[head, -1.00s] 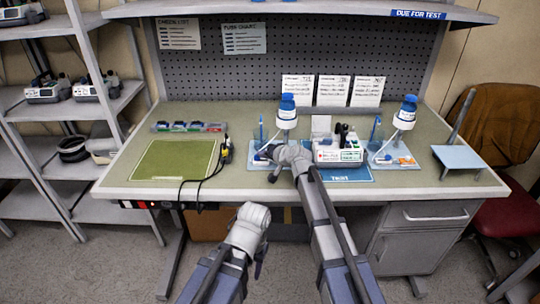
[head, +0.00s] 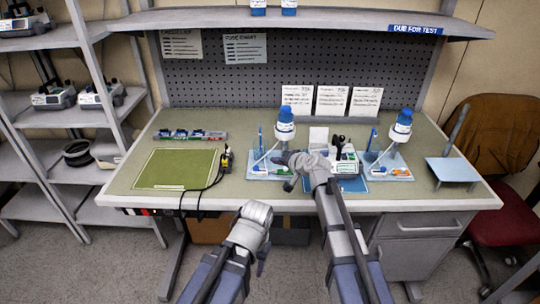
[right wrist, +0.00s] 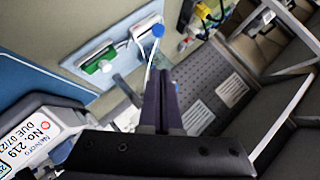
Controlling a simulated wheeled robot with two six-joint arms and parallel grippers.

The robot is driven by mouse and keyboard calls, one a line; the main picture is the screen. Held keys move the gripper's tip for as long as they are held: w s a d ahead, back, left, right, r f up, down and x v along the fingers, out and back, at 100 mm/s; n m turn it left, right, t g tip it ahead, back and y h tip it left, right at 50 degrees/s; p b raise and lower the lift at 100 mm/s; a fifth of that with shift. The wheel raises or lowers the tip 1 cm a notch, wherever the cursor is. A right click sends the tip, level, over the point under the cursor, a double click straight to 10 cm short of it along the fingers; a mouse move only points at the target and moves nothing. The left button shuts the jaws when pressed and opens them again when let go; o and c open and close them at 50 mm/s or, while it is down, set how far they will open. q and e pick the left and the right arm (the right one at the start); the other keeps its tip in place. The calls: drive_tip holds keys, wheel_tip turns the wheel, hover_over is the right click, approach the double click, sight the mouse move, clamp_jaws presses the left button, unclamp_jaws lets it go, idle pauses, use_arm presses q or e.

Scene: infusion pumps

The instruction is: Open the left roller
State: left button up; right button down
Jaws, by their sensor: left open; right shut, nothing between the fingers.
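The left infusion set stands on a light blue tray (head: 252,176) left of the pump, with a blue-capped bottle (head: 286,125) above it. A small white-and-green part (head: 262,169), apparently the left roller, lies on that tray; its roller position is too small to tell. In the right wrist view, the green-and-white part (right wrist: 105,66) shows beyond the fingers. My right gripper (head: 287,180) is shut and empty at the tray's right side, apart from that part. Its dark fingers show in the right wrist view (right wrist: 161,88). My left gripper (head: 261,268) is open, low before the table.
The pump (head: 347,167) is partly hidden behind my right arm; its label shows in the right wrist view (right wrist: 30,140). A second set stands on the right tray (head: 398,175). A green mat (head: 176,168) and black cable (head: 216,176) lie left. A stand (head: 454,170) is at right.

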use_arm(q)
wheel_tip(320, 180, up, 2)
drive_tip(key=shift+d+p, duration=0.15)
drive_tip(key=shift+p, duration=0.4)
use_arm(e)
drive_tip(key=v, duration=0.4)
drive_tip(key=shift+d, duration=0.15)
drive_tip(key=s+a+f+n+g+h, duration=0.1)
drive_tip(key=s+a+f+n+g, duration=0.2)
drive_tip(key=s, duration=0.5)
drive_tip(key=s+f+n+g+h, duration=0.1)
drive_tip(key=s+f+n+g, duration=0.15)
drive_tip(key=s+f, duration=0.35)
drive_tip(key=s+d+f+n+g+h, duration=0.1)
drive_tip(key=s+d+g+h, duration=0.1)
drive_tip(key=s, duration=0.6)
drive_tip(key=s+d+f+n+g+h, duration=0.1)
drive_tip(key=s+d+h, duration=0.3)
drive_tip(key=s, duration=0.4)
drive_tip(key=shift+s+g, duration=0.35)
drive_tip(key=shift+g, duration=0.5)
